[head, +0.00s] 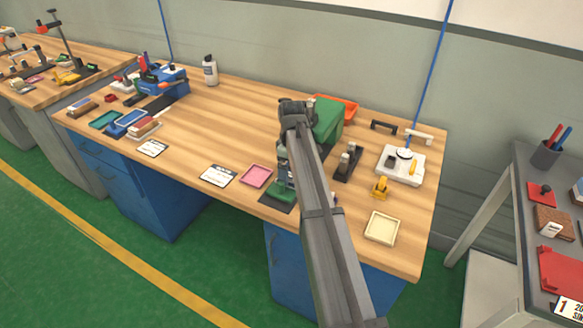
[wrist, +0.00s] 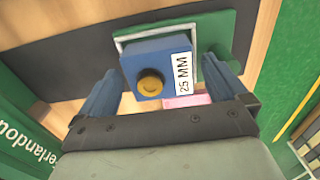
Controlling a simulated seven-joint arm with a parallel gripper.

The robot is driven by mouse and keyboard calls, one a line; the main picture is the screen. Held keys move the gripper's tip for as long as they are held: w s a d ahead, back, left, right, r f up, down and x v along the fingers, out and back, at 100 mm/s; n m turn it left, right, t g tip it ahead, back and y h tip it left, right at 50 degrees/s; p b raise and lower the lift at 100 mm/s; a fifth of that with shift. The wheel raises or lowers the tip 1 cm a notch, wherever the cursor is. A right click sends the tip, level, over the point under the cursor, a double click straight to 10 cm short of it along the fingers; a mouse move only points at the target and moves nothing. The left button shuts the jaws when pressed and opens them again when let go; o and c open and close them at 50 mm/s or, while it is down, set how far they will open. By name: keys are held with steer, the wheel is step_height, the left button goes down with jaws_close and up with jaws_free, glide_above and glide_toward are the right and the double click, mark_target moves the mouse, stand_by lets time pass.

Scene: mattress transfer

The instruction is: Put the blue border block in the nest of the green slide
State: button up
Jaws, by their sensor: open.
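In the wrist view the blue border block (wrist: 155,62), with a brass knob and a "25 MM" label, sits at the white-edged frame of the green slide (wrist: 216,30). My gripper (wrist: 160,70) is open, with one blue finger on each side of the block. Small gaps seem to show between fingers and block. The block appears within the frame, but its lower edges are hidden, so I cannot tell how deep it sits. In the head view the green slide (head: 284,193) is partly hidden behind my arm, and the block cannot be made out there.
A pink tray (head: 256,177) lies left of the slide. A green box (head: 328,117) and an orange tray (head: 348,106) stand behind my arm. A black stapler-like tool (head: 347,162), a yellow piece (head: 381,186) and a cream tray (head: 381,228) are to the right. The bench middle is clear.

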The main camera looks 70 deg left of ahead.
step_height(320, 180, up, 12)
steer(key=shift+r, duration=0.15)
stand_by(0.6)
